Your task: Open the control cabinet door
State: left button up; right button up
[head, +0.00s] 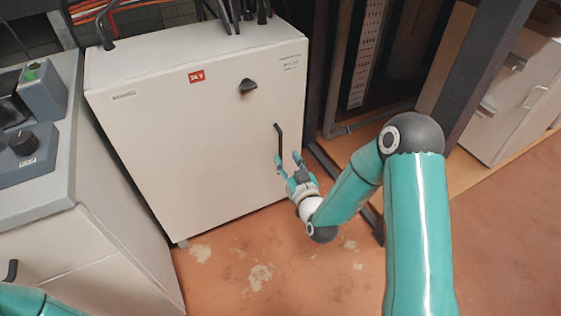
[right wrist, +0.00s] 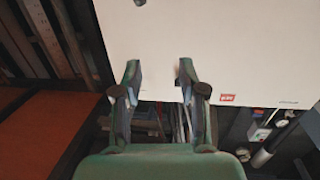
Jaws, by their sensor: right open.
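The control cabinet (head: 190,140) is a white box standing on the floor, and its front door appears shut. A black vertical handle (head: 280,139) is on the right side of the door. A dark knob (head: 248,86) sits higher up. My right gripper (head: 288,160) is open and empty at the handle's lower end; contact cannot be told. My left gripper is out of view.
A grey console (head: 75,175) with a dark dial (head: 24,142) stands close on the left. A dark metal post (head: 487,70) and a beige cabinet (head: 510,105) are on the right. The worn orange floor (head: 255,265) before the cabinet is clear.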

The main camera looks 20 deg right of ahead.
aim_at(281, 142)
jog(key=d+f+h+b, duration=0.1)
jog(key=d+f+b, duration=0.2)
jog(key=f+b, duration=0.6)
pick_arm(q)
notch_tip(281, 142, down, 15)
jog(key=b, duration=0.3)
pick_arm(e)
jog(key=shift+t, duration=0.3)
jog(key=w+d, duration=0.1)
jog(key=w, duration=1)
jog(key=w+d, duration=0.1)
jog(key=w, duration=0.5)
jog(key=shift+d, duration=0.3)
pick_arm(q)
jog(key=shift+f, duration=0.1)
pick_arm(e)
grip_shut()
